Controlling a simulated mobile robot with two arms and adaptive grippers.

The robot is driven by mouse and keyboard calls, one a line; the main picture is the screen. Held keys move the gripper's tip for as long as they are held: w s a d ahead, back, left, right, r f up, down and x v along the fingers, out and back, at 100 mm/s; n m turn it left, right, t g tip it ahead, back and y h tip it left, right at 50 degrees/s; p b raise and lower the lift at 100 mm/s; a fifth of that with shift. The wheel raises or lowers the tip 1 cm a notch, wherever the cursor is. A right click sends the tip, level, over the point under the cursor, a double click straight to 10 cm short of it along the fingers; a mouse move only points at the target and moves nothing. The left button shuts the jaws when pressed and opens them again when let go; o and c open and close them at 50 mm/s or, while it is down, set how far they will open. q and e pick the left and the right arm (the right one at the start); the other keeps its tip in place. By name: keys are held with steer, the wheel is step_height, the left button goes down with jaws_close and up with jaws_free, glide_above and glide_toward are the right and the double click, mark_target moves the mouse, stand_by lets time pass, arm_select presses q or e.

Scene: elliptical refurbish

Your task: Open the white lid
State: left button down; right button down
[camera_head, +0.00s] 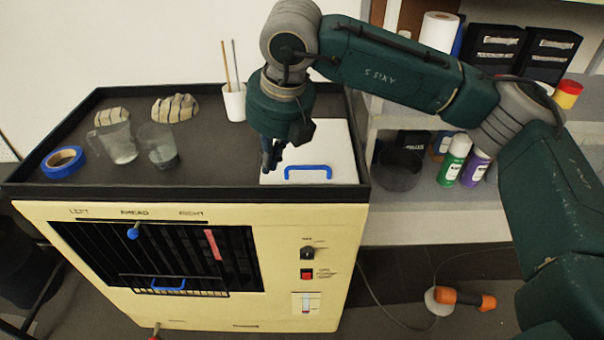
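The white lid (338,155) lies flat and closed in the right part of the dark tray top of the cream machine. It has a blue handle (308,169) near its front edge. My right gripper (268,165) points down over the lid's left front corner, just left of the handle and apart from it in the picture. Its fingers are small and dark, partly seen side-on, so their opening is unclear. My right arm covers part of the lid's back left side. My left gripper is not in view.
On the tray top (215,165) stand a clear jug (117,143), a glass (159,146), blue tape (62,162), striped pieces (174,108) and a white cup with sticks (234,102). A raised rim surrounds it. Shelves with spray cans (454,160) stand at the right.

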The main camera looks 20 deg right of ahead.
steer(key=d+m+h, duration=0.1)
steer(key=d+h, duration=0.1)
steer(key=d, duration=0.4)
steer(key=p, duration=0.4)
glide_above(302, 182)
steer(key=s, duration=0.2)
steer(key=f, duration=0.7)
steer(key=shift+w+a+f, duration=0.15)
steer(key=shift+a, duration=0.05)
steer(key=shift+x, duration=0.8)
